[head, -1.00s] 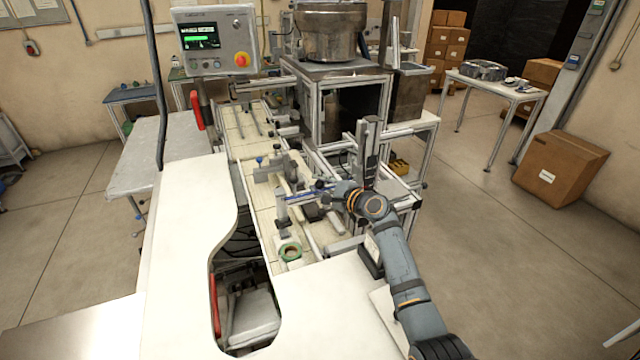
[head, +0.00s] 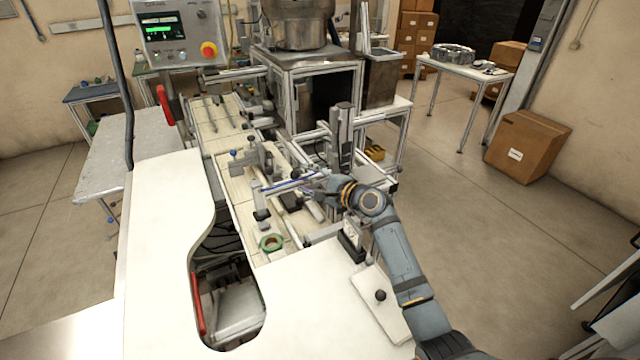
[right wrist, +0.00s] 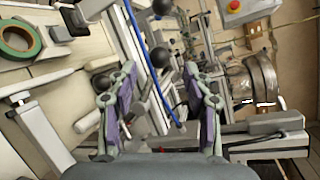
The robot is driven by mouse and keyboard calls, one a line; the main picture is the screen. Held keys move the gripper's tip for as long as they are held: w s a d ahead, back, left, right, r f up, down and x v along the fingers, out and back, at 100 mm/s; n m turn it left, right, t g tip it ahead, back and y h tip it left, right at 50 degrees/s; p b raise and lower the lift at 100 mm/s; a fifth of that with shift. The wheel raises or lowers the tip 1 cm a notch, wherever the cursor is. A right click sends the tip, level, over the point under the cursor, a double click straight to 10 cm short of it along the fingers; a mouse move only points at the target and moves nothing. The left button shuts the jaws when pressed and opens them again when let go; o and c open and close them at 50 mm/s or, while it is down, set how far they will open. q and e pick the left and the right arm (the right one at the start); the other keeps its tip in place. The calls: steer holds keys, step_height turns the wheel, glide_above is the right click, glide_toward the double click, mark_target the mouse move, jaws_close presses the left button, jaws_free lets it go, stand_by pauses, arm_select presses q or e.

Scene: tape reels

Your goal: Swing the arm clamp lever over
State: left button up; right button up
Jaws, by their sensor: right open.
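In the right wrist view, a black ball knob (right wrist: 161,57) on a pale lever shows between and beyond the fingers of my right gripper (right wrist: 160,78). The fingers are spread, with nothing seen held between them. Another black ball knob (right wrist: 100,83) is close beside the left finger. I cannot tell for sure which knob belongs to the arm clamp lever. In the head view, my right gripper (head: 320,184) is over the right side of the machine line; its fingers are small and unclear there. My left gripper is not in view.
A green tape reel (head: 271,242) lies on the pale machine bed, left of and nearer than my right gripper. A vertical post (head: 344,135) stands just behind the gripper. A white curved tabletop (head: 165,240) is at the left. A control panel (head: 180,32) stands at the back.

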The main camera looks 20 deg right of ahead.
steer(key=v, duration=0.6)
steer(key=shift+s, duration=0.3)
steer(key=shift+d, duration=0.15)
steer(key=shift+c, duration=0.3)
steer(key=d+n+b, duration=0.1)
steer(key=n+b, duration=0.1)
steer(key=s+d+n+b, duration=0.1)
steer(key=shift+d+f+t+h+b, duration=0.3)
steer(key=shift+d+t+h+b, duration=0.05)
steer(key=shift+d+t+h, duration=0.05)
steer(key=c, duration=0.5)
steer(key=n+b, duration=0.1)
steer(key=n, duration=0.1)
steer(key=s+d+r+n+b, duration=0.1)
steer(key=n, duration=0.1)
steer(key=s+d+r+n+b, duration=0.1)
steer(key=n, duration=0.1)
steer(key=shift+s+d+r+n+t, duration=0.1)
steer(key=shift+r+n+t, duration=0.1)
steer(key=shift+n+t, duration=0.1)
jaws_close()
steer(key=s+a+f+p+x, duration=0.1)
steer(key=p+x, duration=0.3)
steer(key=x, duration=0.9)
steer(key=shift+a+p, duration=0.35)
steer(key=shift+a, duration=0.25)
